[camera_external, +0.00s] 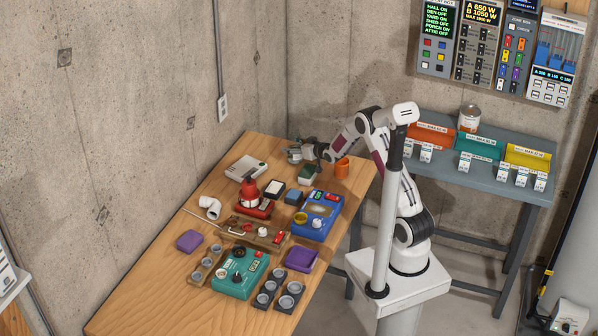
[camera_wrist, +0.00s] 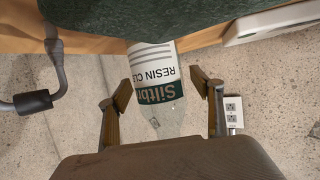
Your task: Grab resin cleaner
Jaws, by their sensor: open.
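The resin cleaner is a bottle (camera_wrist: 152,62) with a white and dark green label reading "RESIN CLE…", and a pale tapered end pointing toward my palm. In the wrist view it lies between my two fingers, with a gap on each side. Its far part is hidden behind a dark green surface. My gripper (camera_wrist: 163,84) is open around it and holds nothing. In the external view my gripper (camera_external: 298,153) is low at the far end of the wooden table, by the wall. I cannot make out the bottle there.
An orange mug (camera_external: 342,168) stands close to the right of my gripper. A dark green-topped box (camera_external: 308,174) and a white device (camera_external: 246,168) are nearby. The wooden table (camera_external: 150,290) holds several other items in front. A shelf bench (camera_external: 540,190) with colored bins stands behind right.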

